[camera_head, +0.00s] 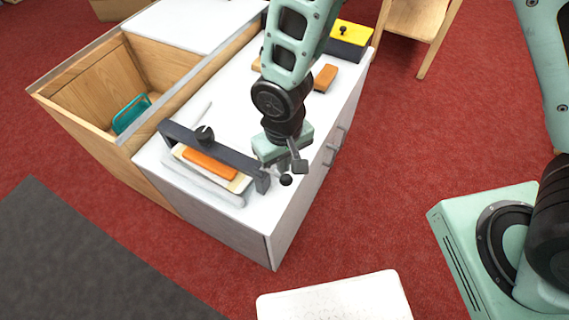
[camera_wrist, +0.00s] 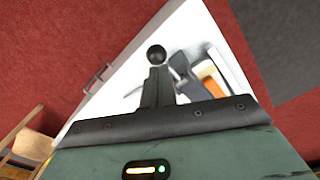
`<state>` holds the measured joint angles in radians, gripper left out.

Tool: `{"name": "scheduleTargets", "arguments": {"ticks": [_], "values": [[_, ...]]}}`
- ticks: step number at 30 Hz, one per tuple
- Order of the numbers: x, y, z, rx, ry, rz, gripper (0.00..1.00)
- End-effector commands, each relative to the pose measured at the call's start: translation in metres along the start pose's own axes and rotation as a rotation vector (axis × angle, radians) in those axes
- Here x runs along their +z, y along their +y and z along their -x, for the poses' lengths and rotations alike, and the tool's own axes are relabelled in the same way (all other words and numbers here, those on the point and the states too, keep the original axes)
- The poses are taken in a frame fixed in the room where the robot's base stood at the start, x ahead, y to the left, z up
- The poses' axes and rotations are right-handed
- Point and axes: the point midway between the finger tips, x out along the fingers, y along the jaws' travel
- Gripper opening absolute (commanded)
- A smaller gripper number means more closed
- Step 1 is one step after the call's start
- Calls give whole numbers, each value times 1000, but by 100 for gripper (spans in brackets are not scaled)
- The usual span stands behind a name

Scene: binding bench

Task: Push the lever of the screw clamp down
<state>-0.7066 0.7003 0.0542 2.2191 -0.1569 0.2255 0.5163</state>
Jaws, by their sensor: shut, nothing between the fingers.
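The screw clamp (camera_head: 232,164) is a dark frame with a black knob on its bar, standing over a stack with an orange block (camera_head: 210,164) on the bench. The clamp also shows in the wrist view (camera_wrist: 181,70), beside my fingers. A black ball (camera_head: 285,181), which looks like the end of the clamp's lever, is just off the clamp's right end; it also shows in the wrist view (camera_wrist: 156,53). My gripper (camera_head: 298,166) is shut and empty, right above and beside the ball. Its fingers (camera_wrist: 157,82) partly hide the lever, and I cannot tell whether they touch it.
The white bench (camera_head: 255,225) has its front edge close to my gripper. An open wooden bin (camera_head: 88,88) with a teal item adjoins on the left. A yellow-and-black box (camera_head: 347,42) and an orange-brown block (camera_head: 325,77) lie at the far end. Red floor surrounds the bench.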

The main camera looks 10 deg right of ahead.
Motion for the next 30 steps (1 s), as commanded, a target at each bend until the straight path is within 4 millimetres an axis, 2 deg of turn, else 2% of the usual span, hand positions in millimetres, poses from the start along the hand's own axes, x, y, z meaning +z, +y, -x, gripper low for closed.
{"name": "scheduleTargets", "arguments": {"ticks": [30], "values": [[0, 0, 75, 0, 0, 0, 0]]}}
